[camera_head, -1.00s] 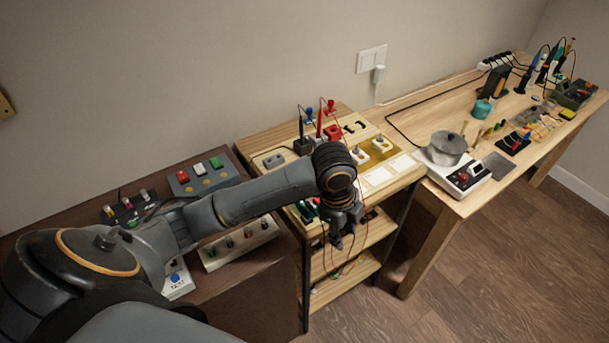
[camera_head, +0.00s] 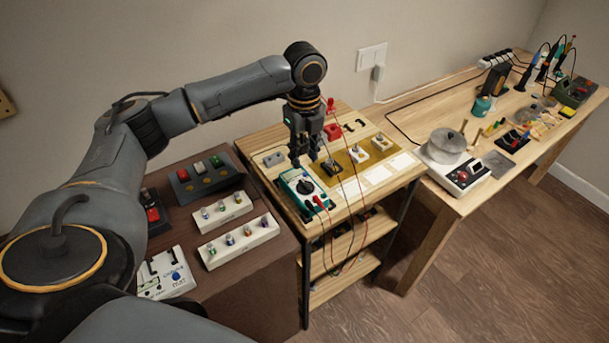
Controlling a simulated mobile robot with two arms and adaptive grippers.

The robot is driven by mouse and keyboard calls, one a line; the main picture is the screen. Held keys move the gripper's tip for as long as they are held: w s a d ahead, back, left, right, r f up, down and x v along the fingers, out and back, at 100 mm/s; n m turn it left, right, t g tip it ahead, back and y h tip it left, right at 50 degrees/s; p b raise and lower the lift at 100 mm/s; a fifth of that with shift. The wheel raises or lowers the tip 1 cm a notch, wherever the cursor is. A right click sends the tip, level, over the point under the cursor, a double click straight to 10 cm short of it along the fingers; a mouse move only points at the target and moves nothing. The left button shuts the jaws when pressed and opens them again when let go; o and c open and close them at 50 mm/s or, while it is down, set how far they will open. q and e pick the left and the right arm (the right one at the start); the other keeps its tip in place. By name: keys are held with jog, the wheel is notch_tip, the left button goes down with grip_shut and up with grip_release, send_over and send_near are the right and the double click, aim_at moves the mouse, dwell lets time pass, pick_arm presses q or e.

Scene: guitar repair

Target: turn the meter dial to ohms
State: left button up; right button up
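The meter (camera_head: 293,181) is a teal-edged box with a pale face, lying on the front left of the small wooden shelf unit's top. Its black dial (camera_head: 306,186) is on the face. A red and a black lead plug in at its near right end. My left gripper (camera_head: 303,160) points down just above the far end of the meter, with its fingers apart and nothing seen between them. It looks clear of the dial. The dial's markings are too small to read. My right gripper is not in view.
The shelf unit's top (camera_head: 345,207) also holds a grey box (camera_head: 274,159), a red part (camera_head: 332,131) and small parts on a tan mat (camera_head: 343,159). Thin leads hang over its front edge. White strips with knobs (camera_head: 238,243) lie on the brown table at left.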

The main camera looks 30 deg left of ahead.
aim_at(304, 182)
pick_arm(q)
notch_tip(304, 182, down, 8)
jog(key=shift+f+p, duration=0.2)
jog(key=shift+p, duration=0.3)
grip_shut()
